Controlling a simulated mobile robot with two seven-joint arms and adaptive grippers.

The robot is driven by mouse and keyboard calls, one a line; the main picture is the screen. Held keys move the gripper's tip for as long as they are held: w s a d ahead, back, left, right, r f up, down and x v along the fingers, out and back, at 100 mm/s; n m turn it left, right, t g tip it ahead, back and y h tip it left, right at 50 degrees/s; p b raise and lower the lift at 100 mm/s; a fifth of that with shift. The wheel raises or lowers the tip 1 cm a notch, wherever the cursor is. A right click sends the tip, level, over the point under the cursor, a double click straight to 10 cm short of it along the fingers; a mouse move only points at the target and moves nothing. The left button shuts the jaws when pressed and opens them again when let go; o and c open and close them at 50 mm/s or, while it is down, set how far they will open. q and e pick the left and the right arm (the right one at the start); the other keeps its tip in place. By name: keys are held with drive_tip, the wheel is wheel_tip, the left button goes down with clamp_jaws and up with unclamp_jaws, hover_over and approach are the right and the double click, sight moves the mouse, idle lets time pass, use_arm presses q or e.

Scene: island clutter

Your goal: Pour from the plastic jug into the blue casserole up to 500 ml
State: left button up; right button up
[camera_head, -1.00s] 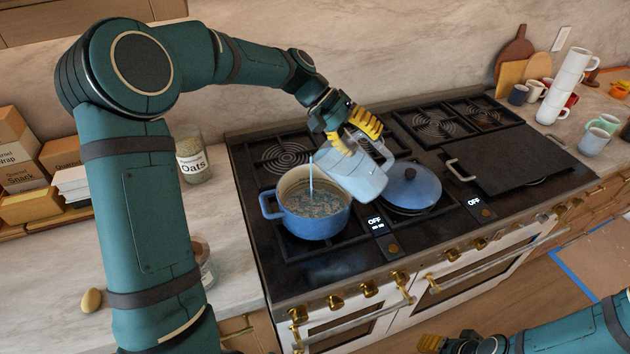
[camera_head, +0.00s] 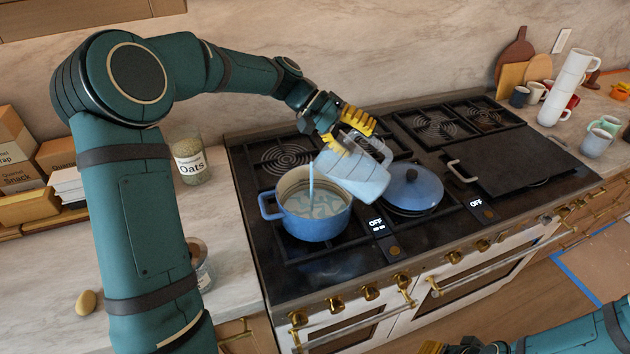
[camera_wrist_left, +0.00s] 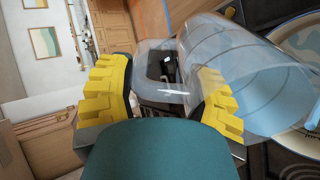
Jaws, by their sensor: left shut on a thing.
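The clear plastic jug (camera_head: 356,174) is tilted over the blue casserole (camera_head: 312,228), its mouth toward the left. A pale blue stream falls from the jug into the casserole, which stands open on the left front burner with rippling liquid inside. My left gripper (camera_head: 344,130) is shut on the jug's handle. In the left wrist view the yellow fingers (camera_wrist_left: 160,95) are on either side of the handle, and the jug (camera_wrist_left: 245,80) lies to the right with the casserole rim (camera_wrist_left: 285,40) beyond it. My right gripper (camera_head: 436,347) is at the bottom edge, mostly cut off.
A blue lid (camera_head: 412,190) with a dark knob lies on the stove right of the casserole. A black griddle (camera_head: 510,160) covers the right burners. A jar of oats (camera_head: 190,162) stands on the left counter. Stacked white cups (camera_head: 566,88) stand on the right counter.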

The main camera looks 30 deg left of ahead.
use_arm(q)
drive_tip(key=shift+a+h+b, duration=0.25)
drive_tip(key=shift+h+b, duration=0.05)
drive_tip(key=shift+b, duration=0.1)
idle(0.5)
drive_tip(key=shift+a+f+h+b, duration=0.15)
drive_tip(key=shift+a+h+b, duration=0.1)
drive_tip(key=shift+h+b, duration=0.1)
idle(0.3)
drive_tip(key=shift+s+a+f+h+b, duration=0.1)
drive_tip(key=shift+a+f+h+b, duration=0.15)
drive_tip(key=shift+b, duration=0.1)
drive_tip(key=shift+r, duration=0.1)
